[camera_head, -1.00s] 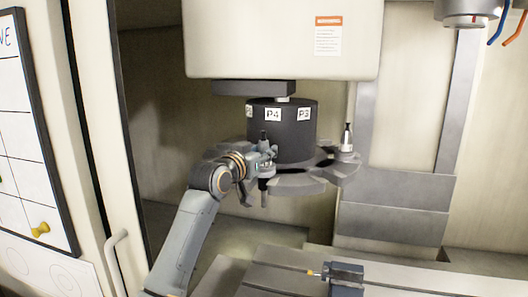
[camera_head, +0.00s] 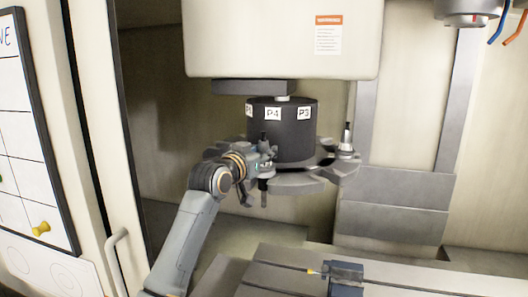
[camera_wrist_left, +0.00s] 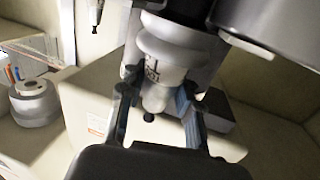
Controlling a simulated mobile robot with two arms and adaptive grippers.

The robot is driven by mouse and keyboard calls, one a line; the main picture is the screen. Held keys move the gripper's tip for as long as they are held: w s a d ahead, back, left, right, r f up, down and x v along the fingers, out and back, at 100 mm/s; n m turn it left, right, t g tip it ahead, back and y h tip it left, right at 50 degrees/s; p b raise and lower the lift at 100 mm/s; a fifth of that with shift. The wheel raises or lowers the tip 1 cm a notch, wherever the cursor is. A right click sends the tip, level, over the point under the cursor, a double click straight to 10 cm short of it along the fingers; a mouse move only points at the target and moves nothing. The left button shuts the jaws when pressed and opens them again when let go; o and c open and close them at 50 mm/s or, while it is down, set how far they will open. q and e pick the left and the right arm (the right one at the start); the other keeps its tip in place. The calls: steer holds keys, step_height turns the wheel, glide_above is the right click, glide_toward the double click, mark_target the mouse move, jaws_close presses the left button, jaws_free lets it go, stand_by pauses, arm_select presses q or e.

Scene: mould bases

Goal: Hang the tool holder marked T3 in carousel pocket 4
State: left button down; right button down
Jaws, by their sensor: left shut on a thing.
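My left gripper (camera_head: 264,160) is shut on a tool holder (camera_head: 264,188) and holds it upright at the front of the carousel disc (camera_head: 290,182), below the P4 label (camera_head: 273,114). In the left wrist view, the gripper's fingers (camera_wrist_left: 158,92) close around the grey holder (camera_wrist_left: 170,48). Its marking is turned and only partly readable; a T shows. The carousel's black drum (camera_head: 290,145) stands above the disc. The gripper hides pocket 4, so I cannot tell whether the holder sits in it. My right gripper is not in view.
Another tool holder (camera_head: 347,140) stands at the disc's right side, near the P3 label (camera_head: 304,113). The machine's large housing (camera_head: 280,40) hangs above the carousel. A blue-grey vise (camera_head: 345,278) sits on the slotted table (camera_head: 285,272) below. The door handle (camera_head: 117,250) is at left.

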arm_select(q)
steer(key=shift+f, duration=0.2)
stand_by(0.8)
steer(key=c, duration=0.8)
jaws_free()
steer(key=shift+s, duration=0.15)
steer(key=shift+c, duration=0.2)
steer(key=shift+f, duration=0.4)
steer(key=v, duration=1.2)
steer(key=shift+r, duration=0.3)
